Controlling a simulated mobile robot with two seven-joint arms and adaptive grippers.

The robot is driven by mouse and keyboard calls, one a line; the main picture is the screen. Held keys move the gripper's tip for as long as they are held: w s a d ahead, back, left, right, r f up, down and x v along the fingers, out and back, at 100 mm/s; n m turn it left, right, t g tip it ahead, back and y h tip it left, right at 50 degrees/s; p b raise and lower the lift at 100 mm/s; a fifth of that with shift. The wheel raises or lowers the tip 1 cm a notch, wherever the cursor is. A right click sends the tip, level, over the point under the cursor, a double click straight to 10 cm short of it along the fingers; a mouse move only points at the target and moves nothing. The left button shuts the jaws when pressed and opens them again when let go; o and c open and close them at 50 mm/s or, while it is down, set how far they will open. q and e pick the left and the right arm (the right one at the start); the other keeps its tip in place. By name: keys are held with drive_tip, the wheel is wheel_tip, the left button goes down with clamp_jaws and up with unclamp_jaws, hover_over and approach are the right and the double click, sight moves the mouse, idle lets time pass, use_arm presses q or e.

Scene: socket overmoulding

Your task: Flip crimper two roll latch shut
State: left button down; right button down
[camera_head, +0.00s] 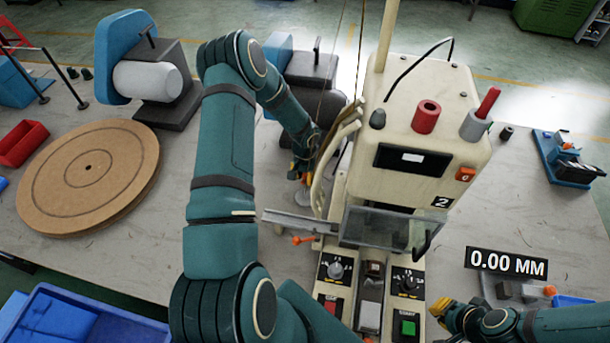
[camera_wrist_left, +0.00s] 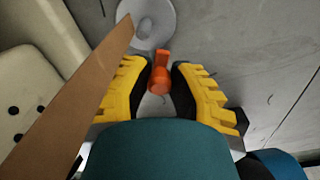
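Crimper two (camera_head: 400,150) is the cream machine marked "2" in the middle of the head view. My left gripper (camera_head: 298,172) reaches down at its left side, partly behind my arm. In the left wrist view my left gripper (camera_wrist_left: 160,95) is open, its yellow fingers with black pads on either side of an orange latch (camera_wrist_left: 160,72). Small gaps seem to show between latch and pads; contact is hard to tell. A grey disc (camera_wrist_left: 150,22) lies just beyond the latch. My right gripper (camera_head: 452,318) is low at the right of the crimper's control panel; its fingertips are unclear.
A brown strip (camera_wrist_left: 75,90) crosses the left wrist view beside the left finger. A clear guard (camera_head: 385,228) and an orange-tipped lever (camera_head: 303,239) are at the crimper's front. A round wooden board (camera_head: 88,175) lies at left. A blue device (camera_head: 568,158) stands at right.

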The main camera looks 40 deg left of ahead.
use_arm(q)
drive_tip(key=shift+w+d+f+n+b, duration=0.1)
drive_tip(key=shift+d+n+b, duration=0.15)
drive_tip(key=shift+n+b, duration=0.65)
drive_tip(key=shift+d+f+n+b, duration=0.1)
drive_tip(key=shift+d+n+b, duration=0.1)
drive_tip(key=shift+n+b, duration=0.7)
use_arm(e)
drive_tip(key=shift+a+f, duration=0.1)
drive_tip(key=shift+f, duration=2.1)
use_arm(q)
drive_tip(key=shift+d+r+n+b, duration=0.15)
drive_tip(key=shift+n+b, duration=0.3)
drive_tip(key=shift+n, duration=0.05)
use_arm(e)
drive_tip(key=shift+w+f, duration=0.1)
drive_tip(key=shift+f, duration=0.25)
use_arm(q)
drive_tip(key=c, duration=0.8)
unclamp_jaws()
drive_tip(key=shift+c, duration=0.2)
drive_tip(key=shift+r, duration=0.1)
drive_tip(key=shift+w+r, duration=0.1)
drive_tip(key=shift+r, duration=0.15)
wheel_tip(320, 180, up, 11)
drive_tip(key=shift+r, duration=0.2)
